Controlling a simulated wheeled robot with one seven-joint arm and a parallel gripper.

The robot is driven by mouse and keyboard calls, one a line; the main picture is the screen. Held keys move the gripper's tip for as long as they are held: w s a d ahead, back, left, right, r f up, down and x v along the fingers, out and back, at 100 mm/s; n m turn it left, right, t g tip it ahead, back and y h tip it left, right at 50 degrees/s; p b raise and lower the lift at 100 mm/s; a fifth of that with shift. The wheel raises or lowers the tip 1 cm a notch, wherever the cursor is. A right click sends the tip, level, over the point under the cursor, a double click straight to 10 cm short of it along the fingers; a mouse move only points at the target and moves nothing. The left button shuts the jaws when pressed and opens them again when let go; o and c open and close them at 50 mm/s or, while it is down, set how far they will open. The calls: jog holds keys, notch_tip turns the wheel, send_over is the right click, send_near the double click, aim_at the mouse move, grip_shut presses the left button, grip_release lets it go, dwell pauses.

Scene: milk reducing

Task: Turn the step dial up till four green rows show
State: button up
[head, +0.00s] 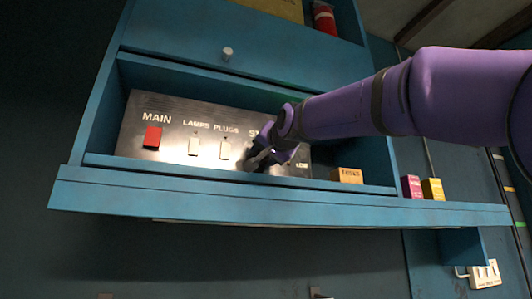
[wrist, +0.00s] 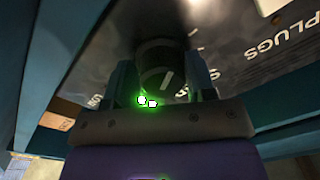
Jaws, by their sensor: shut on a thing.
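The step dial (wrist: 160,58) is a dark round knob with a pale pointer line, seen between my fingers in the wrist view. My gripper (wrist: 165,82) is shut on it, one finger on each side. In the head view my gripper (head: 268,157) covers the dial and most of its label, which starts "ST". Two bright spots with a green glow (wrist: 147,102) show by the dial's near edge in the wrist view. I cannot tell whether they are row lamps. No clear green rows show in the head view.
The dark switch panel (head: 180,115) also carries a red MAIN switch (head: 152,137) and pale LAMPS (head: 194,146) and PLUGS (head: 224,149) switches. It sits in a blue cabinet recess. A FUSES box (head: 347,175) and pink (head: 411,187) and yellow (head: 432,189) boxes stand to the right.

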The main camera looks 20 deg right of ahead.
jog(key=shift+s+a+r, duration=0.1)
jog(key=shift+r, duration=0.1)
jog(key=o, duration=0.8)
jog(key=shift+f, duration=0.1)
jog(key=s, duration=1)
jog(key=shift+s+d, duration=0.2)
jog(key=shift+s, duration=0.1)
jog(key=shift+f, duration=0.2)
